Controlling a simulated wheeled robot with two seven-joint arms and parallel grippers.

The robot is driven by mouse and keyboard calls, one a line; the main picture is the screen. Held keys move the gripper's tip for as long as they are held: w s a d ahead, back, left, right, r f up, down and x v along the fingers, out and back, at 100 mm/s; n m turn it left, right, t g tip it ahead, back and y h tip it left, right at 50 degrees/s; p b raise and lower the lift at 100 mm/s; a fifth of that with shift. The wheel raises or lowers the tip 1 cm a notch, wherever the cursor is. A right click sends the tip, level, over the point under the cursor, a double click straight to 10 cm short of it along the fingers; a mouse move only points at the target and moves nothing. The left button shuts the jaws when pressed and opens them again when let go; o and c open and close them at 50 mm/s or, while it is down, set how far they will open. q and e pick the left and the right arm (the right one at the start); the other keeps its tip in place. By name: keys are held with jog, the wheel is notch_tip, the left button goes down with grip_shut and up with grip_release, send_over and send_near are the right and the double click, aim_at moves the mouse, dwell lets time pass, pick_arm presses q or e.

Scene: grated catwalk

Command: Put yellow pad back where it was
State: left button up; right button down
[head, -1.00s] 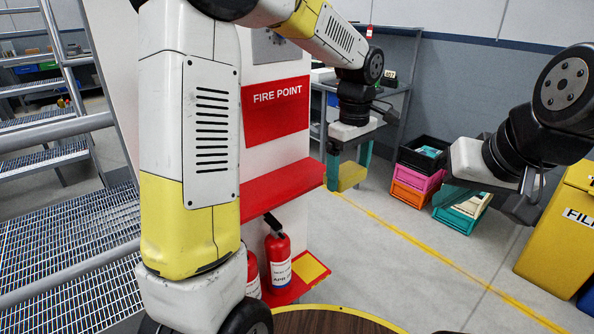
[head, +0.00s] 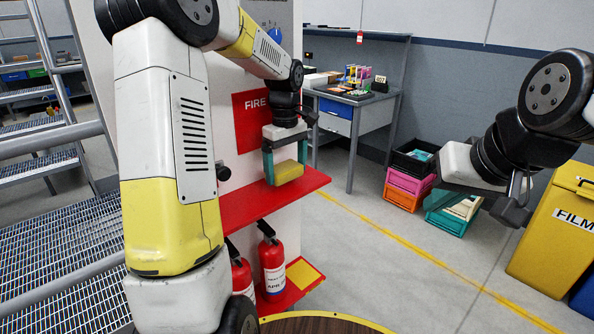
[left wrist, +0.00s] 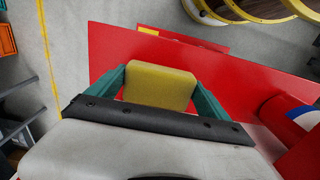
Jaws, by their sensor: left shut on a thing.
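My left gripper (head: 285,160) is shut on the yellow pad (head: 289,173), with a teal finger on each side of it. The pad is over the outer part of the upper red shelf (head: 240,205) of the fire point. In the left wrist view the pad (left wrist: 160,86) sits between the fingers with the red shelf (left wrist: 110,50) behind it. I cannot tell whether the pad touches the shelf. My right gripper (head: 490,195) is at the right, seen edge-on, away from the shelf; its finger opening is unclear.
Two red fire extinguishers (head: 272,262) stand below the shelf, beside a yellow square (head: 303,273) on the lower red shelf. A desk (head: 355,115), stacked crates (head: 405,185) and a yellow film bin (head: 560,235) stand behind and to the right. Grey floor lies between.

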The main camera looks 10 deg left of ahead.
aim_at(287, 168)
pick_arm(q)
notch_tip(287, 168, down, 2)
jog(key=shift+f, duration=0.1)
jog(key=o, duration=1.1)
jog(key=shift+c, duration=0.2)
notch_tip(287, 168, up, 12)
jog(key=shift+f, duration=0.1)
jog(key=s+d+r+m+t+h, duration=0.1)
jog(key=s+m+t, duration=0.5)
jog(key=s, duration=1.8)
jog(key=d+m+h, duration=0.1)
jog(key=m, duration=0.4)
jog(key=shift+s+d, duration=0.1)
